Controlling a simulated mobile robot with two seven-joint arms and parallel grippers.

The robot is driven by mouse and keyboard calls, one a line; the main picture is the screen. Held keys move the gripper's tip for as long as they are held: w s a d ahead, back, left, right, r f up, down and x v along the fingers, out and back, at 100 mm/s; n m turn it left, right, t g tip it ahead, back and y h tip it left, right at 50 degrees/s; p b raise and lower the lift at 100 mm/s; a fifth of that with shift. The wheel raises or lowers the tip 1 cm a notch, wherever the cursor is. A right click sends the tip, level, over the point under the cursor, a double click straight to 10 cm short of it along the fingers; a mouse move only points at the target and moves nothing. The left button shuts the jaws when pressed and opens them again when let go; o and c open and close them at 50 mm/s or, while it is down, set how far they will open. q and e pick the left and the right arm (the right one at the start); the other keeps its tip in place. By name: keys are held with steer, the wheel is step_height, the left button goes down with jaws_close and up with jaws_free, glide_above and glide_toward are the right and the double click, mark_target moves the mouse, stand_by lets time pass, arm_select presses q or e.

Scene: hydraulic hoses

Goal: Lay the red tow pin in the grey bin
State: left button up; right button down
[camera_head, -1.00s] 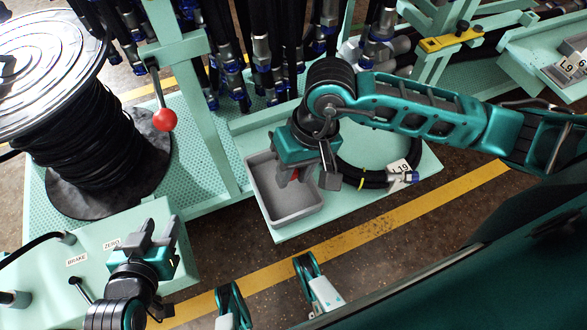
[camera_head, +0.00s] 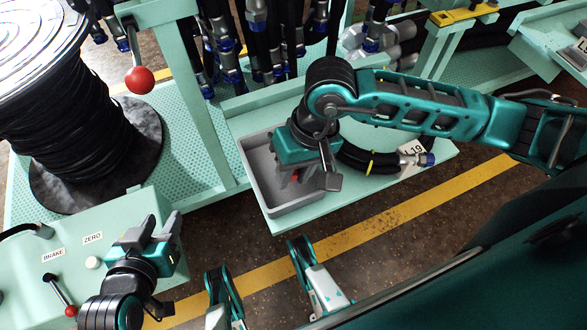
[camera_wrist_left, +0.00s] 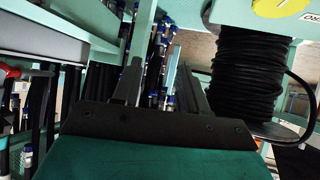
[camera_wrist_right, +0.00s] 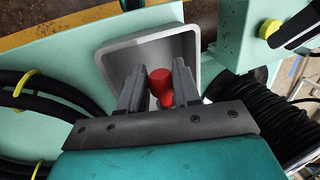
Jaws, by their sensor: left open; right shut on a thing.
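The red tow pin (camera_wrist_right: 163,84) is clamped between the fingers of my right gripper (camera_wrist_right: 160,88). In the right wrist view its rounded red end shows against the inside of the grey bin (camera_wrist_right: 190,52). In the head view my right gripper (camera_head: 312,180) is over the right part of the bin (camera_head: 262,190), and only a bit of red (camera_head: 295,176) shows under it. I cannot tell whether the pin touches the bin floor. My left gripper (camera_head: 152,228) is open and empty above the green control panel at the lower left.
The bin stands on a green shelf (camera_head: 400,178) beside a black hose (camera_head: 365,160) with a tag. A cable reel (camera_head: 70,130), a red-knobbed lever (camera_head: 139,80) and hanging hoses (camera_head: 290,35) stand behind. The control panel (camera_head: 30,255) carries a second lever.

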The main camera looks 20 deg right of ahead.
mark_target(296, 180)
step_height(296, 180, down, 3)
steer(key=shift+r+b, duration=0.2)
steer(key=shift+b, duration=0.9)
steer(key=shift+f+p, duration=0.1)
steer(key=shift+p, duration=0.2)
arm_select(q)
steer(key=shift+w+d+f, duration=0.25)
steer(key=shift+d+f, duration=0.05)
steer(key=shift+d, duration=0.1)
arm_select(e)
steer(key=shift+f, duration=0.8)
steer(key=c, duration=1)
jaws_free()
steer(key=shift+c, duration=0.2)
steer(key=o, duration=0.3)
arm_select(q)
steer(key=shift+s+f, duration=0.15)
steer(key=shift+f, duration=0.05)
